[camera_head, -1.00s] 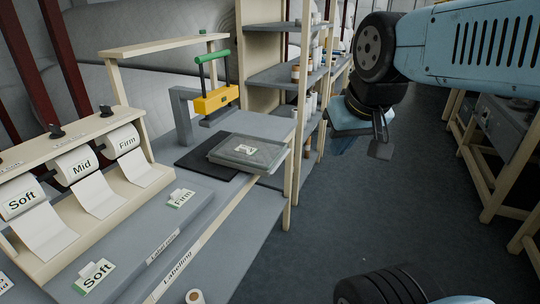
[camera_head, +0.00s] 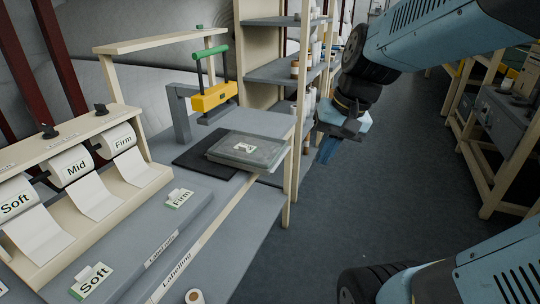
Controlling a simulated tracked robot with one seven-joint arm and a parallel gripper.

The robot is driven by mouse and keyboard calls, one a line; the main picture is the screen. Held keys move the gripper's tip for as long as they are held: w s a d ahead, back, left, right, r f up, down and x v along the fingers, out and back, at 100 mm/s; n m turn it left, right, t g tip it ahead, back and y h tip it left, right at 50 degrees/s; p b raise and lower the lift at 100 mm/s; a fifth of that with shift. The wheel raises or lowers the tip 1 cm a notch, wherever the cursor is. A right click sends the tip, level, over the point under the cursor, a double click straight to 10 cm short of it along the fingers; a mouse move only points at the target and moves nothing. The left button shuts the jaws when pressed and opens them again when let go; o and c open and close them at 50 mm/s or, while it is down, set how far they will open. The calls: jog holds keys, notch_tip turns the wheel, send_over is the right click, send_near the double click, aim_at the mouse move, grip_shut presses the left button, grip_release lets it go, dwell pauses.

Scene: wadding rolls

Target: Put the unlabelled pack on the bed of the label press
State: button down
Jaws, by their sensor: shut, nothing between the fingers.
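A flat, grey-green wrapped pack (camera_head: 262,157) lies at the bench's right end, with a small white printed patch on top. Its left part is over or against a dark mat (camera_head: 190,160); I cannot tell how much it overlaps. The label press (camera_head: 214,97), with a yellow head and green handle, stands just behind the mat. My gripper (camera_head: 327,152) is shut and empty, pointing down over the aisle to the right of the pack and apart from it.
A label rack (camera_head: 75,165) with Soft, Mid and Firm rolls stands at left. Firm (camera_head: 180,198) and Soft (camera_head: 92,280) label pieces lie on the front ledge. A shelf post (camera_head: 290,190) rises close to the pack's right. The aisle floor (camera_head: 370,210) is clear.

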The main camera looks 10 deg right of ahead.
jog(key=w+a+f+m+g+y, duration=0.1)
jog(key=w+f+m+g+y, duration=0.2)
jog(key=w+f+m+y, duration=0.3)
jog(key=m+t+y, duration=0.6)
jog(key=m+t, duration=0.6)
jog(key=m, duration=0.4)
send_near(277, 162)
jog(key=x, duration=0.7)
jog(key=shift+s+a+r, duration=0.1)
jog(key=shift+s, duration=0.05)
